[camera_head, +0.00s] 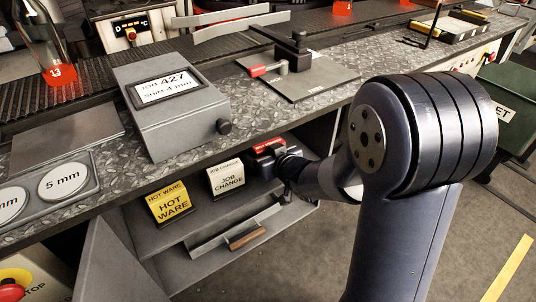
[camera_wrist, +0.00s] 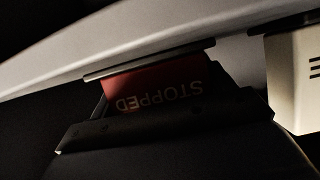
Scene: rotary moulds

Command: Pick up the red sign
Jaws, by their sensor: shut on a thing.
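The red sign (camera_head: 268,145) is on the shelf below the bench, at the right end of a row of signs, and is mostly hidden by my gripper in the head view. In the wrist view the red sign (camera_wrist: 155,88) reads "STOPPED" upside down. My gripper (camera_head: 272,153) reaches into the shelf from the right and is shut on the red sign. In the wrist view, its dark jaws (camera_wrist: 160,100) lie along the sign's upper and lower sides. I cannot tell whether the sign still touches the shelf.
A white "JOB CHANGE" sign (camera_head: 226,180) stands close left of the red sign, and a yellow "HOT WARE" sign (camera_head: 170,203) farther left. The bench top (camera_head: 200,145) overhangs the shelf. A wooden-handled tool (camera_head: 245,238) lies lower down. A grey job box (camera_head: 170,105) stands above.

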